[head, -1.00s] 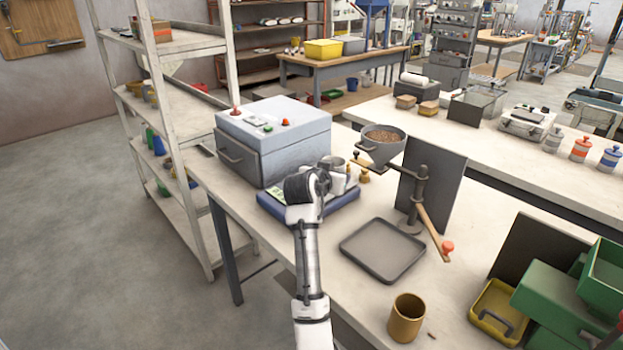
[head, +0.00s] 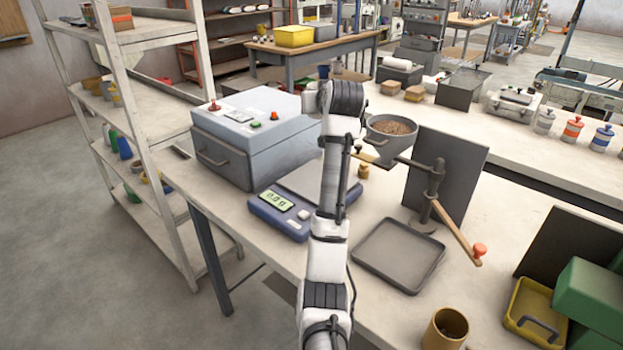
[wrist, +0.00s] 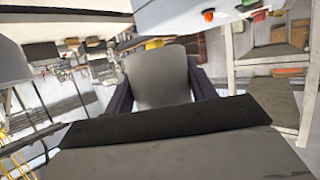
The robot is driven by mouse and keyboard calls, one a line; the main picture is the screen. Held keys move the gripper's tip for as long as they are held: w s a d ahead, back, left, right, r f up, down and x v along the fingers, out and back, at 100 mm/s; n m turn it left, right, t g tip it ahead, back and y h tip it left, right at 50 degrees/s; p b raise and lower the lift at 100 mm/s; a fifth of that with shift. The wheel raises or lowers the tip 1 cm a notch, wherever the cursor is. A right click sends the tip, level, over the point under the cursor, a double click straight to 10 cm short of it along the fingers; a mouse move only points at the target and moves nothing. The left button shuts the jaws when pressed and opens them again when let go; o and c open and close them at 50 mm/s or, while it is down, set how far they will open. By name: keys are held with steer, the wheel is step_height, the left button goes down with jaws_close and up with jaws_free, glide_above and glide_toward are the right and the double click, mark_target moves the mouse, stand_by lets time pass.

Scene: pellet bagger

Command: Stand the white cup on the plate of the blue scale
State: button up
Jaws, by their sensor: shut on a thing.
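The blue scale (head: 281,218) sits on the near bench with its display lit. Its grey plate (head: 295,183) looks bare where it shows; my arm covers its right part. In the wrist view, my gripper (wrist: 160,72) is shut on a pale grey-looking thing, which I take to be the white cup (wrist: 160,88), with a dark finger on each side. In the head view, my wrist is raised behind the scale, in front of the grey machine's right end. My fingers and the cup are hidden there.
The grey machine (head: 245,145) stands behind the scale. To the right are a pellet-filled hopper (head: 391,127), a stand with an orange-knobbed lever (head: 455,233), a dark tray (head: 398,252) and a brown cup (head: 445,330). White shelving (head: 127,98) stands left.

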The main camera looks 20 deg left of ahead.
step_height(320, 180, down, 20)
steer(key=p, duration=0.4)
steer(key=shift+r, duration=0.2)
steer(key=shift+f, duration=0.1)
steer(key=shift+f, duration=0.15)
steer(key=o, duration=1)
steer(key=shift+r, duration=0.3)
steer(key=shift+s+d, duration=0.1)
steer(key=shift+s, duration=0.05)
steer(key=b+v, duration=0.3)
steer(key=v, duration=0.8)
steer(key=shift+s+d+r, duration=0.15)
steer(key=shift+s, duration=0.05)
